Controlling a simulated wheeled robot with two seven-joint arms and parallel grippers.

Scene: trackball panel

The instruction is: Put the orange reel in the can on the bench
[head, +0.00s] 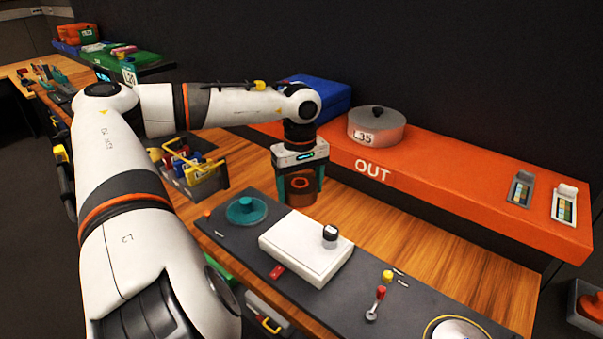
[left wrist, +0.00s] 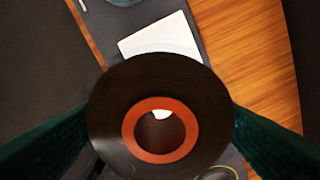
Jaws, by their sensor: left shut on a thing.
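In the left wrist view, the reel (left wrist: 133,130) shows as a wide dark disc with an orange ring around an open hole. A white surface shows through the hole. The fingers are at the disc's left and right sides. The bench (head: 440,262) is wooden. I cannot make out for certain which thing is the can. A round grey lidded pot (head: 376,130) labelled L35 stands on the orange OUT shelf. My right gripper is not in view.
A dark panel (head: 383,325) carries a teal round piece (head: 246,209), a white block (head: 305,247) with a black knob, and small red and yellow parts. A blue box (head: 322,98) stands behind my gripper. The orange shelf (head: 450,170) borders the back. Bare wood lies right of the gripper.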

